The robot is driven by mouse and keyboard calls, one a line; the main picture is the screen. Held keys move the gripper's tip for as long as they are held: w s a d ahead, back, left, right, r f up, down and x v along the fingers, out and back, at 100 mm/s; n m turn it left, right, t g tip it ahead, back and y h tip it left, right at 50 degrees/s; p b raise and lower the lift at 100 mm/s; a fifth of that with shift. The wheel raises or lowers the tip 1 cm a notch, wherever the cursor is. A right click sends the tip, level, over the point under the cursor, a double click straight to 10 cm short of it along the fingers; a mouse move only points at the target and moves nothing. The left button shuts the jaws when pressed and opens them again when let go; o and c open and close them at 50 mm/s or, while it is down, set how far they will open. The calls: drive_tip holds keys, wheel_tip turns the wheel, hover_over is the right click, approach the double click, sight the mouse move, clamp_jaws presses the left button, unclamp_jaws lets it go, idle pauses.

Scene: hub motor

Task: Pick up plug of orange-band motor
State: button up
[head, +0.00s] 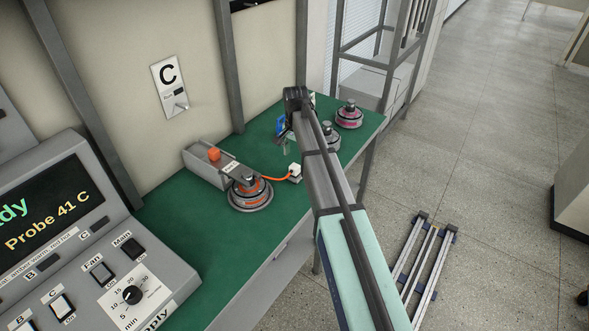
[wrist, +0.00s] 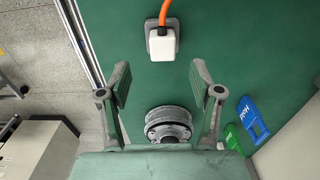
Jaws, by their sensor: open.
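The orange-band motor (head: 250,196) sits on the green bench, beside a grey box with an orange block. In the head view my arm hides most of the gripper.
A grey motor (wrist: 168,125) stands below the fingers in the wrist view. A pink-band motor (head: 349,115) stands at the bench's far end. Blue (wrist: 252,117) and green (wrist: 233,138) tags lie to the right. The bench edge is close on the plug's left in the wrist view.

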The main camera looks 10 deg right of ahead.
sight(295, 166)
drive_tip(key=shift+w+a+f+p, duration=0.1)
drive_tip(key=shift+f+p, duration=1.2)
drive_tip(key=shift+f, duration=2.3)
drive_tip(key=shift+c, duration=0.3)
clamp_jaws()
